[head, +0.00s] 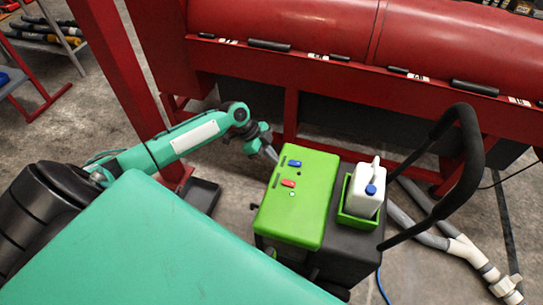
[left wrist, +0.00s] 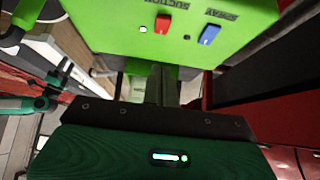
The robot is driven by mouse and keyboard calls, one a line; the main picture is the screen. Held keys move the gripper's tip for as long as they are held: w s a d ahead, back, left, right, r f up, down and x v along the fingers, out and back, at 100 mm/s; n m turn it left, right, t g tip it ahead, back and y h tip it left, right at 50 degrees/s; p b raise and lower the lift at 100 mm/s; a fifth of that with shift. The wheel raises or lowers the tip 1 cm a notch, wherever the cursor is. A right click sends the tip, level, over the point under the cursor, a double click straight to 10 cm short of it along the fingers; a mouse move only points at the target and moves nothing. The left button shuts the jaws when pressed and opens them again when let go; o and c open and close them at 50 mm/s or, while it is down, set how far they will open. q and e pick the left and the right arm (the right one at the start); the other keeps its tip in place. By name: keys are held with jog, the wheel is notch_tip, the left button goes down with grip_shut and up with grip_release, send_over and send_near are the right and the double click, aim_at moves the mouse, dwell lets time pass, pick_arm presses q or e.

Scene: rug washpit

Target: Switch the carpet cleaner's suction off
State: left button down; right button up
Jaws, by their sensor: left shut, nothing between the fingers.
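The carpet cleaner has a green top panel (head: 311,217) with a blue switch (head: 295,163) and a red switch (head: 288,183). In the left wrist view the red switch (left wrist: 163,23) sits by the label SUCTION and the blue switch (left wrist: 209,34) by SPRAY. A small lamp (left wrist: 143,30) beside the red switch looks bright white; the one beside the blue switch (left wrist: 187,41) is dark. My left gripper (head: 271,154) is shut and empty, just off the panel's far left corner near the blue switch. Contact with the panel cannot be told. My right gripper is not in view.
A red machine (head: 290,30) with a large roller runs along the back, and a red post (head: 115,70) stands at left. Grey hose (head: 465,251) lies on the floor.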

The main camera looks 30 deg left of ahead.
pick_arm(q)
send_over(286, 182)
jog(key=a, duration=0.1)
jog(key=f, duration=0.4)
jog(key=shift+s+a+f, duration=0.1)
jog(key=shift+a+f, duration=0.1)
jog(key=shift+f, duration=0.2)
notch_tip(286, 182, down, 4)
jog(key=shift+r, duration=0.2)
jog(key=shift+a+f, duration=0.1)
jog(key=shift+f, duration=0.4)
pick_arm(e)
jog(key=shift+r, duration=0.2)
pick_arm(q)
jog(key=shift+f+b, duration=0.2)
jog(key=shift+b, duration=0.25)
jog(key=shift+s+a+f+h+b, duration=0.15)
jog(key=shift+f+h+b, duration=0.15)
jog(key=shift+b, duration=0.45)
jog(key=shift+r, duration=0.25)
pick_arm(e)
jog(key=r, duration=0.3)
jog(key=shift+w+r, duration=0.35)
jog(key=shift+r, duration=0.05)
pick_arm(q)
jog(key=shift+r+p, duration=0.1)
jog(key=shift+p, duration=0.25)
